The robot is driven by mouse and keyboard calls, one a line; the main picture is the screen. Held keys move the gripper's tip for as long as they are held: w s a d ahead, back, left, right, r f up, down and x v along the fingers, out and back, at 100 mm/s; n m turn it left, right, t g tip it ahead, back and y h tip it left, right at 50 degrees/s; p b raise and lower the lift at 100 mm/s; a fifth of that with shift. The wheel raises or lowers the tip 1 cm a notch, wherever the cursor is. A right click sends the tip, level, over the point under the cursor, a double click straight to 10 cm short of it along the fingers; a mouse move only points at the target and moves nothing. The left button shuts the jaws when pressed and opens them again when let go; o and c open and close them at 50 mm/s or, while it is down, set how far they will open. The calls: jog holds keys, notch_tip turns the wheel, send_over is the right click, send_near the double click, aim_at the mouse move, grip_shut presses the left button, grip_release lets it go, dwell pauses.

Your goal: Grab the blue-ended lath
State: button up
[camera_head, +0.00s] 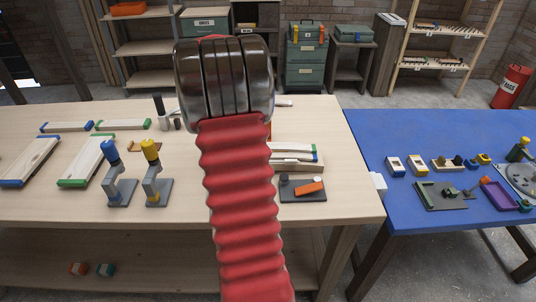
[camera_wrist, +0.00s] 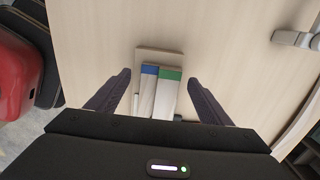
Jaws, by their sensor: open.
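In the wrist view, the blue-ended lath (camera_wrist: 147,95) is a pale strip with a blue far end. It lies side by side with a green-ended lath (camera_wrist: 166,98) on a pale board or holder (camera_wrist: 152,54). My open gripper (camera_wrist: 159,75) has one finger on each side of the pair, with gaps at both sides. Whether the fingers are at the laths' height, I cannot tell. The near ends of the laths are hidden by my gripper's body. In the head view, the laths (camera_head: 294,147) show partly just right of my arm, which hides my gripper.
On the wooden table (camera_head: 350,200), blue-ended (camera_head: 28,160) and green-ended (camera_head: 87,160) pale pieces lie at left. Two stands with a blue and a yellow top (camera_head: 152,170) are left of my arm. A dark plate with an orange piece (camera_head: 309,188) lies near the laths. A blue table is at right.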

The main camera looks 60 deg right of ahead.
jog(key=shift+f, duration=0.65)
jog(key=shift+c, duration=0.5)
jog(key=c, duration=1.1)
